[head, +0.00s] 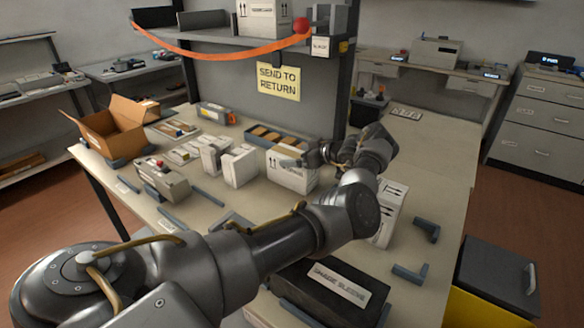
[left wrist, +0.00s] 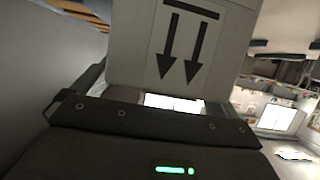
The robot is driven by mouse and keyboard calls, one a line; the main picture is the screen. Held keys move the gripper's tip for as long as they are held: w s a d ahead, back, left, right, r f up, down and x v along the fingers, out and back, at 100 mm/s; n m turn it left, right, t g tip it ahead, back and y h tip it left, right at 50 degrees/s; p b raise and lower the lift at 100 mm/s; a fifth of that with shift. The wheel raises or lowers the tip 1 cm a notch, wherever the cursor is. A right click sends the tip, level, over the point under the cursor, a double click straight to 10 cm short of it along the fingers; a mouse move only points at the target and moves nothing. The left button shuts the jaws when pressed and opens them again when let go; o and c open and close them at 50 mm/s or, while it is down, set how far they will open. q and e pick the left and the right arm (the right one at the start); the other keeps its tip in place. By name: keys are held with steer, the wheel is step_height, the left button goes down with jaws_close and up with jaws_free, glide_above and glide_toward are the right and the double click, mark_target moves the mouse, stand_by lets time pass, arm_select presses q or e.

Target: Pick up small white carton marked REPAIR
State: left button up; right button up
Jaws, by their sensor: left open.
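Several white cartons stand on the table, and I cannot read REPAIR on any of them. One with printed arrows (head: 285,178) stands at the table's middle. My left gripper (head: 303,158) is open at the upper right of this carton, reaching in from the right and covering part of it. In the left wrist view, a pale carton face with two dark arrows (left wrist: 190,45) is very close in front of the gripper; its far edge is cut off. I cannot tell whether the fingers touch it. My right gripper is not in view.
Two smaller white cartons (head: 239,167) stand left of it, with a divided tray (head: 275,136) behind. Another arrow-marked carton (head: 391,205) stands right of my arm. A black case (head: 330,292) lies in front. The table's right rear is mostly clear (head: 435,150).

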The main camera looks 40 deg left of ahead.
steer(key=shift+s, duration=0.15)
arm_select(q)
steer(key=c, duration=1.7)
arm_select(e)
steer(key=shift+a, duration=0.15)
arm_select(q)
steer(key=shift+r, duration=0.2)
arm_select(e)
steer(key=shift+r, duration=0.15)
